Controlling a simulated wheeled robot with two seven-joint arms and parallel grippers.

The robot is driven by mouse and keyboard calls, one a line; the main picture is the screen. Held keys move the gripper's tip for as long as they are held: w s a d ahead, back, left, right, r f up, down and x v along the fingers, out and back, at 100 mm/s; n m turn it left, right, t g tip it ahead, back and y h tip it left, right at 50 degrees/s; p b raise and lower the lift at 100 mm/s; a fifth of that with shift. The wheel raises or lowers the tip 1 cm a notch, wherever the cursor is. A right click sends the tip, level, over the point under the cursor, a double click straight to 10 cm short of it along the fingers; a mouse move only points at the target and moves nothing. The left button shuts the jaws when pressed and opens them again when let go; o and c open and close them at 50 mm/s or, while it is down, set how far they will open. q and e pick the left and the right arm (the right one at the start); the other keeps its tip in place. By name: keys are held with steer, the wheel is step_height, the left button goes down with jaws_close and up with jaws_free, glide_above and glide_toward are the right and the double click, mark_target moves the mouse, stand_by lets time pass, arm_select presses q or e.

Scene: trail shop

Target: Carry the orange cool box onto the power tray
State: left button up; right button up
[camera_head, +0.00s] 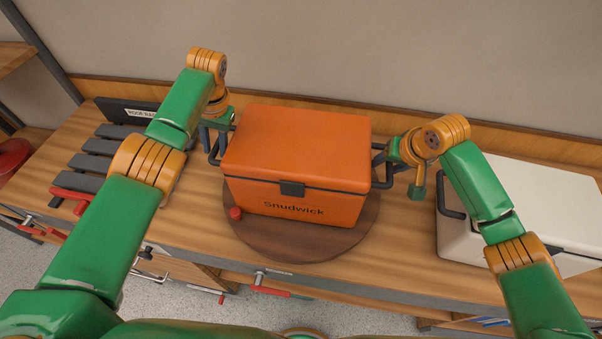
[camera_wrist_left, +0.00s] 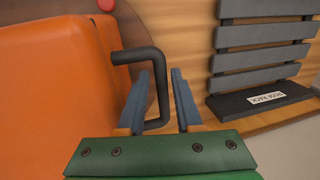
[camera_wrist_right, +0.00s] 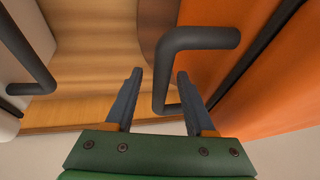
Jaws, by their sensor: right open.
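The orange cool box (camera_head: 295,145), marked "Snudwick", stands upright on a round dark wooden board (camera_head: 290,247). Its lid is shut. My left gripper (camera_head: 212,137) is at the box's left handle. In the left wrist view its open fingers (camera_wrist_left: 162,75) stand on either side of the black handle bar (camera_wrist_left: 160,85), with gaps showing. My right gripper (camera_head: 390,158) is at the right handle. In the right wrist view its open fingers (camera_wrist_right: 156,75) stand on either side of that handle's bar (camera_wrist_right: 160,80). I cannot make out a power tray in any view.
A slatted dark rack (camera_head: 93,162) with a label, apparently "ROOF RACK", lies left on the wooden bench (camera_head: 190,225). A white box (camera_head: 545,205) with black handles stands close on the right. A red knob (camera_head: 235,213) sits at the board's left. The wall is close behind.

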arm_select(q)
steer(key=shift+x, duration=1.05)
steer(key=shift+s, duration=0.1)
arm_select(e)
steer(key=shift+x, duration=1)
arm_select(q)
steer(key=shift+c, duration=0.2)
arm_select(e)
steer(key=shift+c, duration=0.2)
arm_select(q)
steer(key=c, duration=0.3)
arm_select(e)
steer(key=c, duration=0.4)
arm_select(q)
jaws_close()
arm_select(e)
jaws_close()
arm_select(q)
steer(key=shift+a+r, duration=0.1)
